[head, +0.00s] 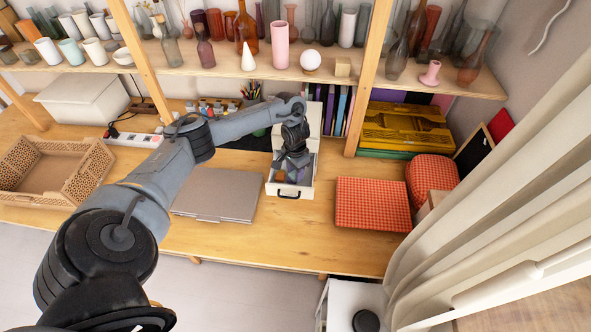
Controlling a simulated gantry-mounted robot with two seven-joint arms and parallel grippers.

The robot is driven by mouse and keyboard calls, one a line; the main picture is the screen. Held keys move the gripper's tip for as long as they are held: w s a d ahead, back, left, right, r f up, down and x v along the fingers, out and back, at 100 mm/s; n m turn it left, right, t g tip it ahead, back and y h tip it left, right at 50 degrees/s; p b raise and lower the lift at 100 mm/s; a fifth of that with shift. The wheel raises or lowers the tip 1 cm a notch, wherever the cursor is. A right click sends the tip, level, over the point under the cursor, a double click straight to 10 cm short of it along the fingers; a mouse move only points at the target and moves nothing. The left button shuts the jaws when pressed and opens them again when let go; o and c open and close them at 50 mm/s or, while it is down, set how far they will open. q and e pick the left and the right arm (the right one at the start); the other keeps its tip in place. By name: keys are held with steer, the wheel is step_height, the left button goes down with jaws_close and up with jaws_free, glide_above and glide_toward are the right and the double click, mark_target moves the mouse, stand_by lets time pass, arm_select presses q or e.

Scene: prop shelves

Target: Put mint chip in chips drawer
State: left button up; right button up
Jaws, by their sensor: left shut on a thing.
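A small white drawer unit stands on the wooden desk, with its drawer (288,192) pulled open toward the front. A dark handle is on the drawer's front. Small orange and purplish items show inside the drawer. My left gripper (292,170) reaches down over the open drawer, its fingertips at or just inside the opening. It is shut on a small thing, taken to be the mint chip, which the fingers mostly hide. I cannot tell whether that thing touches the drawer floor. My right gripper is not in view.
A closed grey laptop (217,194) lies left of the drawer and a red checkered box (373,204) right of it. A wicker basket (62,190) is at far left. A yellow case (405,127) stands behind. A shelf of vases (230,62) overhangs the back of the desk.

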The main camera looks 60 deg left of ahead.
arm_select(q)
steer(key=shift+f, duration=0.1)
steer(key=o, duration=1)
